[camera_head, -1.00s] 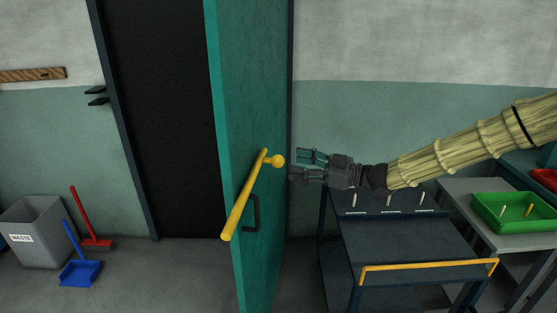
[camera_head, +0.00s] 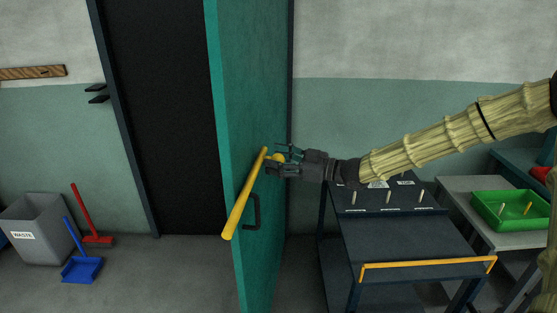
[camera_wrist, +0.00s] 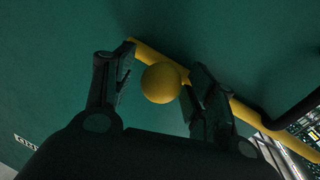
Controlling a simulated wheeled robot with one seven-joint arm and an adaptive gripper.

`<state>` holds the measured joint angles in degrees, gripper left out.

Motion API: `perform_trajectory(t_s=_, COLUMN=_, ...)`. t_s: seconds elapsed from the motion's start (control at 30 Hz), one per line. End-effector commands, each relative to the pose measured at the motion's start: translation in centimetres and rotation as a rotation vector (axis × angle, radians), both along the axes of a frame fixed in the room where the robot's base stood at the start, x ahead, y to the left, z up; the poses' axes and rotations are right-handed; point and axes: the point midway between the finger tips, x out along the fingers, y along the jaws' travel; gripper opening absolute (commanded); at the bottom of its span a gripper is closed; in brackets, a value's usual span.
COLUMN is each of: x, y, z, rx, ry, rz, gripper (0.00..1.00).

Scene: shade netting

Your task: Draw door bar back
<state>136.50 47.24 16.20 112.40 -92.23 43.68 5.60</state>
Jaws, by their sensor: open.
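The green door (camera_head: 245,100) stands open, seen nearly edge-on in the head view. A yellow door bar (camera_head: 243,195) lies tilted across its face, with a round yellow knob (camera_head: 278,158) near its upper end. My gripper (camera_head: 280,160) is at the knob, coming from the right. In the wrist view the knob (camera_wrist: 161,82) sits between the open fingers of my gripper (camera_wrist: 155,85), and the bar (camera_wrist: 240,108) runs behind it. There is a gap on the knob's left side; whether the right finger touches it I cannot tell.
A black pull handle (camera_head: 253,212) is on the door below the bar. A dark cart (camera_head: 400,240) with a yellow rail stands right of the door. A green tray (camera_head: 485,215) sits on a grey table. A waste bin (camera_head: 45,225) stands at left.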

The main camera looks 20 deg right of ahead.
Motion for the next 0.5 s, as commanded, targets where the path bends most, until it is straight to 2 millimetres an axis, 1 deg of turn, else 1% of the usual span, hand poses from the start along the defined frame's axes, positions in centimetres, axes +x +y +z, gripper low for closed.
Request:
perform_trajectory(t_s=0.03, x=-0.01, y=-0.01, z=0.01, rx=0.0, ry=0.0, rz=0.0, gripper=0.56)
perform_trajectory(t_s=0.07, x=-0.01, y=-0.01, z=0.01, rx=0.0, ry=0.0, rz=0.0, gripper=0.52)
perform_trajectory(t_s=0.1, x=-0.01, y=-0.01, z=0.01, rx=0.0, ry=0.0, rz=0.0, gripper=0.45)
perform_trajectory(t_s=0.17, x=-0.01, y=-0.01, z=0.01, rx=0.0, ry=0.0, rz=0.0, gripper=0.34)
perform_trajectory(t_s=0.2, x=-0.02, y=-0.02, z=0.01, rx=0.0, ry=0.0, rz=0.0, gripper=0.27)
perform_trajectory(t_s=0.33, x=-0.02, y=-0.04, z=0.01, rx=0.0, ry=0.0, rz=0.0, gripper=0.03)
perform_trajectory(t_s=0.37, x=-0.02, y=-0.04, z=0.02, rx=0.0, ry=0.0, rz=0.0, gripper=0.0)
perform_trajectory(t_s=0.5, x=0.13, y=-0.11, z=0.01, rx=0.0, ry=-0.001, rz=-0.001, gripper=0.0)
